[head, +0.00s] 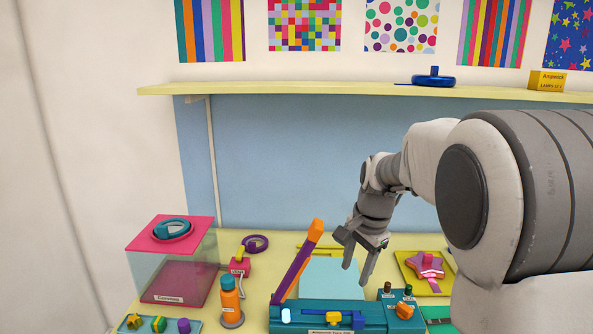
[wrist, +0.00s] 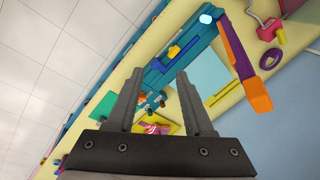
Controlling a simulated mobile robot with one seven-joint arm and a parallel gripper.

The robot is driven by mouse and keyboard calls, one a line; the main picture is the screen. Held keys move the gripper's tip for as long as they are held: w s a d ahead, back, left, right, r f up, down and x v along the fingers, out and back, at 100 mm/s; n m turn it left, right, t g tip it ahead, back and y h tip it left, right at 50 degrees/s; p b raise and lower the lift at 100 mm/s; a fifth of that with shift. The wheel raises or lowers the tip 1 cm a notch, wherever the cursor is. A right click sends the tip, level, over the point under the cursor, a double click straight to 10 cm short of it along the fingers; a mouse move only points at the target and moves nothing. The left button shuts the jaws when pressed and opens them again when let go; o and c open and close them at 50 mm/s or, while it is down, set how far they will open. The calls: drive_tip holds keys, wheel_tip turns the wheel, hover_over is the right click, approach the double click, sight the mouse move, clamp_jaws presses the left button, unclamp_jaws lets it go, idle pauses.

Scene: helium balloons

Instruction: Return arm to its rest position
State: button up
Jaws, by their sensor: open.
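My gripper (head: 357,259) is above the table, over the right part of a teal device with a raised purple lever that ends in an orange handle (head: 316,230). The fingers are apart with nothing between them. In the wrist view my gripper (wrist: 162,103) also shows open and empty. The teal device (head: 285,317) lies at the front of the table, with a pale blue sheet (head: 330,270) behind it. The arm reaches in from the right and covers part of the table's right side.
A clear box with a pink lid (head: 148,238), an orange bottle (head: 229,300) and a pink item (head: 238,267) stand left. A yellow shelf (head: 300,88) runs above, holding a blue reel (head: 433,79) and a yellow box (head: 547,81).

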drive_tip(key=s+r+n+t, duration=0.1)
drive_tip(key=s+r+n, duration=0.1)
drive_tip(key=s, duration=0.6)
drive_tip(key=s+d+r+n+t, duration=0.1)
drive_tip(key=s+r+n, duration=0.1)
drive_tip(key=s+n, duration=0.3)
drive_tip(key=s+r+n+t+h, duration=0.1)
drive_tip(key=s+r+n, duration=0.1)
drive_tip(key=s, duration=1.1)
drive_tip(key=shift+d+n+t, duration=0.25)
drive_tip(key=shift+n+t, duration=0.05)
drive_tip(key=shift+n, duration=0.6)
drive_tip(key=shift+r, duration=0.1)
